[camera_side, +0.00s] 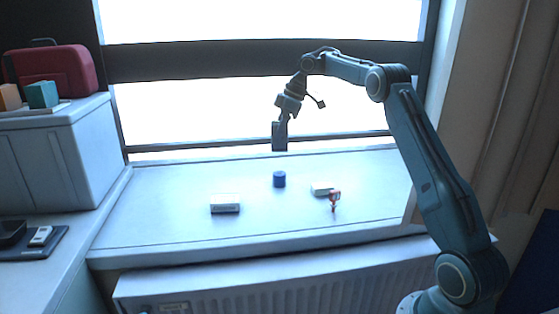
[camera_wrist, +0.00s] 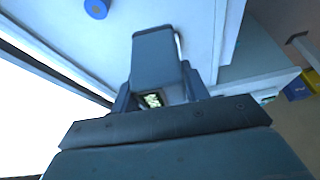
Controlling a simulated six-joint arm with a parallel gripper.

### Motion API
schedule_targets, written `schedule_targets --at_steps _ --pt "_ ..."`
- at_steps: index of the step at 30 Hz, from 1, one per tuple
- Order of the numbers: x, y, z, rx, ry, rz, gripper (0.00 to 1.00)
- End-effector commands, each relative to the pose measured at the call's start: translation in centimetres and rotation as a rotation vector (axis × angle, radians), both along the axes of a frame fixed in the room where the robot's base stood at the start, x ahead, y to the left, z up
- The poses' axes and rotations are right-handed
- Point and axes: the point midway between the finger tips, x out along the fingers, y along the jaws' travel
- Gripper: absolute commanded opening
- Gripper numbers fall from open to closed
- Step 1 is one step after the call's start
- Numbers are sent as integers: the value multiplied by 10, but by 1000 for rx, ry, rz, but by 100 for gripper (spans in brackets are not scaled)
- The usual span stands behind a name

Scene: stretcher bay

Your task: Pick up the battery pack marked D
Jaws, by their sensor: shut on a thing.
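My gripper (camera_side: 281,123) is high above the white sill, in front of the window, pointing down. It is shut on a dark blue-grey block-shaped pack (camera_side: 279,137), which hangs clear of the sill. In the wrist view the pack (camera_wrist: 155,62) sits between the fingers of my gripper (camera_wrist: 158,98), and a small patterned patch shows near its base. I cannot read a letter D on it in either view.
A blue cylinder (camera_side: 279,179) stands on the sill below. White boxes lie left (camera_side: 225,203) and right (camera_side: 321,188), with a small red-orange item (camera_side: 334,198) by the right one. A red case (camera_side: 52,72) and coloured blocks are at far left. The sill's left part is clear.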

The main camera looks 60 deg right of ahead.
Motion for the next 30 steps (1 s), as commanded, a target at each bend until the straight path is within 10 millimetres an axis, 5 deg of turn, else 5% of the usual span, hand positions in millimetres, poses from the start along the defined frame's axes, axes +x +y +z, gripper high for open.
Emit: schedule_targets --at_steps 30 --pt "5 2 5 -5 -1 -20 8"
